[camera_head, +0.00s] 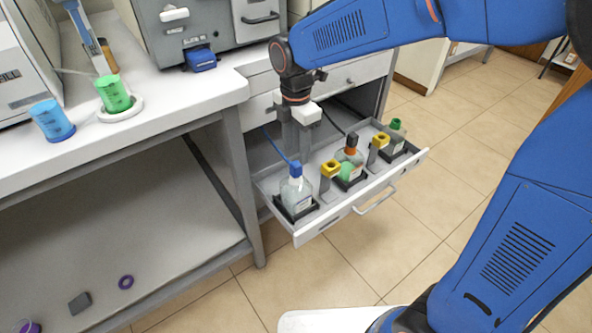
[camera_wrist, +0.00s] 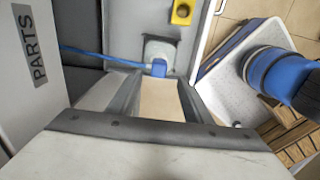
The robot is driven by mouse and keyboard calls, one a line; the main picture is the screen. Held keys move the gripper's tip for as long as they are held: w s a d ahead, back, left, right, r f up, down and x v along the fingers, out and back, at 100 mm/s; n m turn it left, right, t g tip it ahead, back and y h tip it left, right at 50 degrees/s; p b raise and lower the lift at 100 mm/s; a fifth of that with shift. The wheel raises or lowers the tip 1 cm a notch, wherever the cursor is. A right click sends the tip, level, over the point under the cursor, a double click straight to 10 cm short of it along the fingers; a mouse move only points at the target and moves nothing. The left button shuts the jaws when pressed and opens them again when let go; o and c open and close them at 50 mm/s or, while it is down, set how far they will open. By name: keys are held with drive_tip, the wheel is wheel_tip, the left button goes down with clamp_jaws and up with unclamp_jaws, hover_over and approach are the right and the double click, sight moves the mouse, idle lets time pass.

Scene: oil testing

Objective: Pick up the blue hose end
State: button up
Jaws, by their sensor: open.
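The blue hose end (camera_head: 295,169) is a blue cap-like piece on top of a clear bottle (camera_head: 297,192) at the near left of the open drawer. A thin blue hose (camera_head: 275,143) runs from it toward the back of the drawer. In the wrist view the blue hose end (camera_wrist: 160,68) shows at the tips of my fingers, with the hose (camera_wrist: 95,54) leading left. My gripper (camera_head: 297,148) points down above the drawer, just behind and above the hose end. Its fingers are apart in the wrist view (camera_wrist: 160,84), with nothing held. I cannot tell whether they touch the hose end.
The open drawer (camera_head: 340,217) also holds bottles with orange-black (camera_head: 351,143) and green (camera_head: 396,124) caps. Yellow-topped posts (camera_head: 331,168) stand between them. The counter edge (camera_head: 170,127) is on the left, with blue (camera_head: 51,121) and green (camera_head: 113,95) cups. Floor right of the drawer is clear.

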sight(296, 164)
drive_tip(key=shift+w+f, duration=0.1)
drive_tip(key=shift+f, duration=3.6)
drive_tip(key=c, duration=1.1)
drive_tip(key=shift+c, duration=0.2)
drive_tip(key=shift+r, duration=0.1)
